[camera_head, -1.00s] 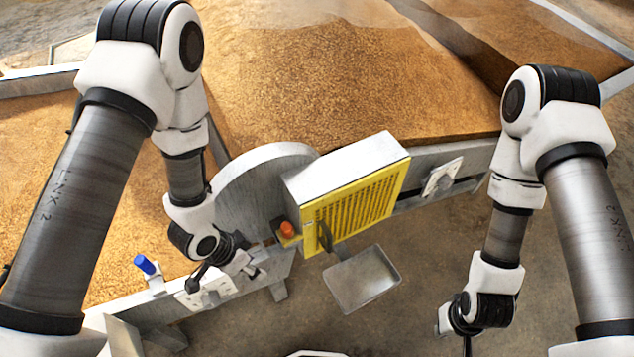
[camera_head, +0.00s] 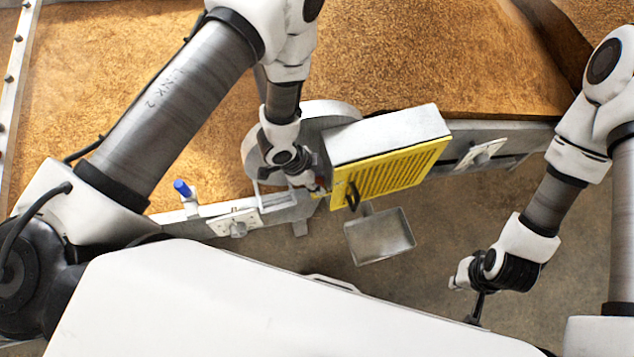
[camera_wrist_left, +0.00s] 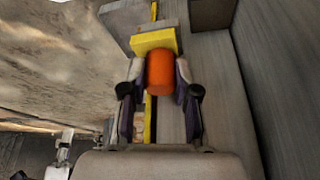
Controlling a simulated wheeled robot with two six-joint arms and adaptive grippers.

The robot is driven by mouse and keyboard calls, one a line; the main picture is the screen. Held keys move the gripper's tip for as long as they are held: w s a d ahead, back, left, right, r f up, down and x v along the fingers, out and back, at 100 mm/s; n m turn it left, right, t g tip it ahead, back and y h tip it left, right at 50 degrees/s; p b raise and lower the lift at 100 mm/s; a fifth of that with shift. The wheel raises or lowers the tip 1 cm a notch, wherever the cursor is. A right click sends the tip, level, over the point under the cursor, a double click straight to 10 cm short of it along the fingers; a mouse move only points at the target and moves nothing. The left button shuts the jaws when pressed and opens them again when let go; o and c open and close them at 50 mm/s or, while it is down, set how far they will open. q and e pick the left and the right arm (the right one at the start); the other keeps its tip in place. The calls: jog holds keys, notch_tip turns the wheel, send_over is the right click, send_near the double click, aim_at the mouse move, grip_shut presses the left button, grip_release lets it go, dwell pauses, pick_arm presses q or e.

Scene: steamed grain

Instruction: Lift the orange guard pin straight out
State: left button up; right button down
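The orange guard pin (camera_wrist_left: 160,72) is a short round knob in front of a yellow block (camera_wrist_left: 154,41) in the left wrist view. My left gripper (camera_wrist_left: 161,78) has one fingertip on each side of it, very close. I cannot tell whether the fingers touch it or a thin gap remains. In the head view my left gripper (camera_head: 316,189) is at the left end of the yellow guard (camera_head: 390,172) and largely hides the pin. My right gripper (camera_head: 473,312) hangs well away at the lower right, seen edge-on; its opening cannot be made out.
The guard has a dark handle (camera_head: 352,196) on its front. A grey metal tray (camera_head: 380,237) is below it. A blue-topped knob (camera_head: 182,188) stands on the rail to the left. Grain (camera_head: 400,60) fills the bed behind. Floor is clear between the tray and my right gripper.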

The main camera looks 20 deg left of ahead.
pick_arm(q)
grip_shut()
jog(key=shift+w+d, duration=0.1)
jog(key=shift+r, duration=0.3)
notch_tip(320, 180, up, 17)
jog(key=shift+r, duration=0.2)
